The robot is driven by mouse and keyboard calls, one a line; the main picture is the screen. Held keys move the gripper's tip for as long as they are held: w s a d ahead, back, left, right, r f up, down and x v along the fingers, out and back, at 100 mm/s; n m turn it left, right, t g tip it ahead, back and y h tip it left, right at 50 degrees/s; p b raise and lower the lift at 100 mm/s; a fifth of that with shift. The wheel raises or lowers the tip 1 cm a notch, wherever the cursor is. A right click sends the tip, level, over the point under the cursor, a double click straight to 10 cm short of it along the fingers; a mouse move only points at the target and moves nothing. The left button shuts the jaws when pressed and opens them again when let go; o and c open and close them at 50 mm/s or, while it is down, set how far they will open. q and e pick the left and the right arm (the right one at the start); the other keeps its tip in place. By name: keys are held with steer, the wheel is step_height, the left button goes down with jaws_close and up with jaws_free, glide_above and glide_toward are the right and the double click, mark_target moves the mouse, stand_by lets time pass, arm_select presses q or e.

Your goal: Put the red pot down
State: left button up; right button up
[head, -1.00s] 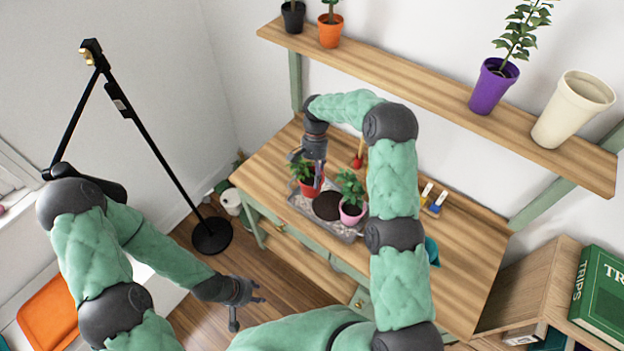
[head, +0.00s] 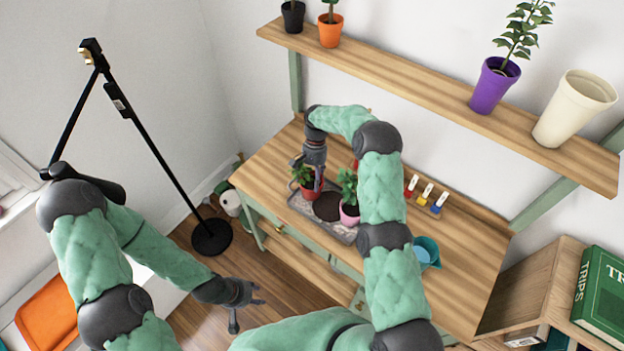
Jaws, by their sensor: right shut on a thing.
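The red pot (head: 308,191) holds a small green plant and is at the left end of the grey tray (head: 338,232) on the wooden table. My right gripper (head: 313,178) reaches down from above and is shut on the red pot. I cannot tell whether the pot's base touches the tray. My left gripper (head: 246,292) is open and empty, low over the floor, away from the table.
A pink pot (head: 349,214) with a plant stands on the tray beside dark soil (head: 327,206). A shelf (head: 410,82) with pots hangs above.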

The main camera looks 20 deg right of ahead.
steer(key=shift+f, duration=0.1)
steer(key=o, duration=1.6)
steer(key=shift+f, duration=0.1)
steer(key=shift+r, duration=0.3)
steer(key=v, duration=0.7)
steer(key=shift+r, duration=0.1)
